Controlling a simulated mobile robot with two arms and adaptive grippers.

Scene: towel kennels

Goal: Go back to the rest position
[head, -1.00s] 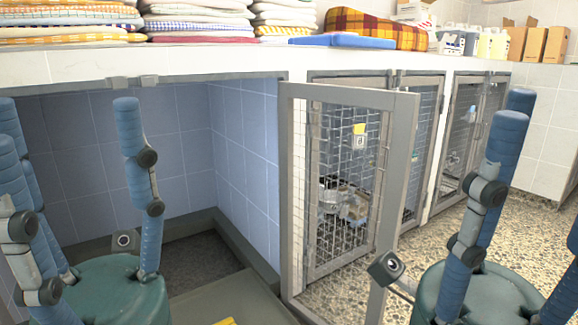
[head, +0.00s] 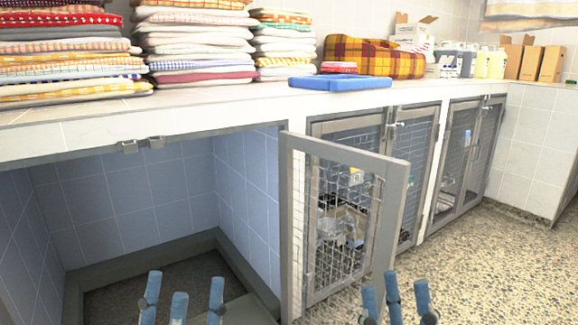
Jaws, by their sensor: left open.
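My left gripper (head: 182,296) shows only its blue finger ends at the bottom edge of the head view, in front of the open kennel. Its fingers are spread and empty. My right gripper (head: 396,298) also shows only its blue finger ends at the bottom edge, beside the lower corner of the open kennel door (head: 340,215). Its fingers stand apart with nothing seen between them. The palms and arms of both are out of frame.
The blue-tiled kennel (head: 140,195) stands open and looks empty. Stacks of folded towels (head: 195,45), a blue tray (head: 340,82) and a plaid bed (head: 375,57) sit on the counter (head: 100,128). More mesh kennels (head: 460,155) line the right. Speckled floor (head: 480,260) is clear there.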

